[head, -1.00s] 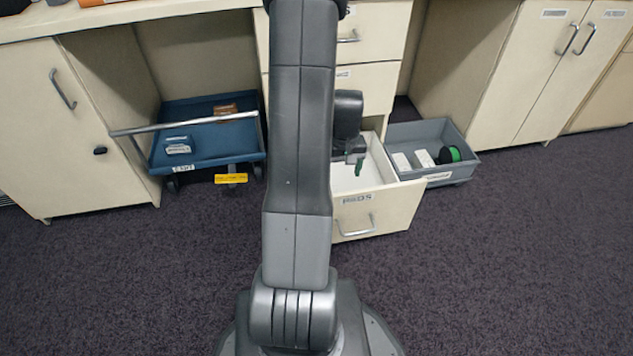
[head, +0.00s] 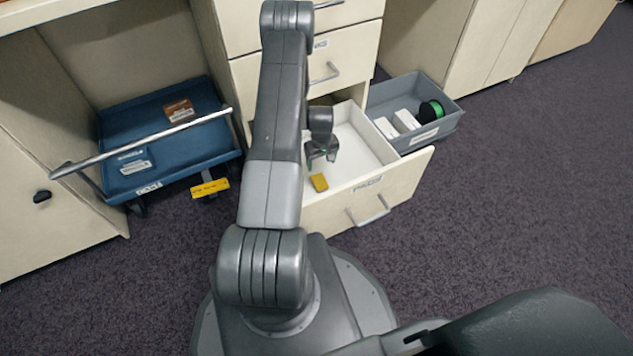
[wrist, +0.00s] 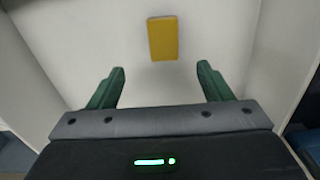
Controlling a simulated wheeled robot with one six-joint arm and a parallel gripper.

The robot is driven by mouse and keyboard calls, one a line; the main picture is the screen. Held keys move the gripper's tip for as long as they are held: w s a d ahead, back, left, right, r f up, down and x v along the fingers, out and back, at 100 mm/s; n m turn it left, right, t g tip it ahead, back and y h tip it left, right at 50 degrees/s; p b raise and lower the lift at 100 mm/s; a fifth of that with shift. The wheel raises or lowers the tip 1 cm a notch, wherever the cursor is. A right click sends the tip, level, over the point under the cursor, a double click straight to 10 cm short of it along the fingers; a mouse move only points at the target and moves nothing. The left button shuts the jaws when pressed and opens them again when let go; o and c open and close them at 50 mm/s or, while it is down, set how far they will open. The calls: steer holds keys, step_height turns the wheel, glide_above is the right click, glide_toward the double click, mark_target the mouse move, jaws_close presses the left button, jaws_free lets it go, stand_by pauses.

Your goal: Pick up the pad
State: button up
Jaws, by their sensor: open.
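The pad is a small yellow block (head: 319,182) lying on the white floor of the open drawer (head: 397,202), near its front left corner. In the wrist view the pad (wrist: 163,38) lies flat beyond my fingertips, roughly centred between them. My gripper (head: 321,152) is inside or just above the drawer, behind the pad in the head view. In the wrist view its green fingers (wrist: 160,80) are spread wide with nothing between them. It is apart from the pad.
A blue cart (head: 188,161) with a metal handle holds a brown box and a small labelled item at left. A yellow tag (head: 210,188) is by the cart. A grey bin (head: 437,137) with white boxes and a green-black spool stands right of the drawer. Carpet in front is clear.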

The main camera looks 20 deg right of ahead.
steer(key=b, duration=0.1)
glide_above(319, 181)
steer(key=f, duration=0.6)
steer(key=shift+d, duration=0.4)
steer(key=f+b, duration=0.2)
steer(key=f, duration=0.3)
steer(key=shift+a+f+b, duration=0.1)
steer(key=shift+a+b, duration=0.2)
steer(key=shift+b, duration=0.1)
steer(key=c, duration=1)
